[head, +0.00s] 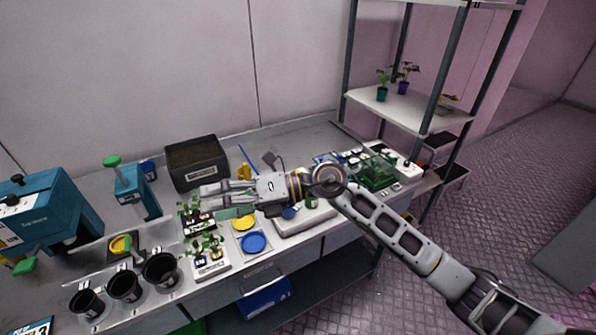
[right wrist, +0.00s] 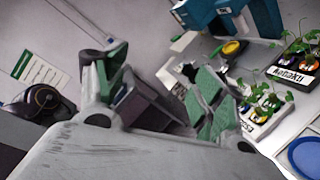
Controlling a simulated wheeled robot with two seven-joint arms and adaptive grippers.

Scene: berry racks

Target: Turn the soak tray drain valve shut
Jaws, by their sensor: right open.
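My right gripper (head: 212,200) is open and empty, reaching left above the bench and over the seedling plates. Its green-padded fingers also show spread apart in the right wrist view (right wrist: 158,88). A pale, thick-rimmed tray (head: 305,222) lies on the bench under my right forearm and is partly hidden by it. It may be the soak tray, but I cannot tell for sure. I cannot make out a drain valve on it, nor whether any valve is open or shut. My left gripper is not in view.
Seedling plates (head: 210,270), a blue dish (head: 253,243) and a yellow dish (head: 243,222) lie near the gripper. Black pots (head: 160,272) line the front left. A soil box (head: 197,178) and a teal press (head: 135,190) stand behind. A shelf rack (head: 440,120) rises at right.

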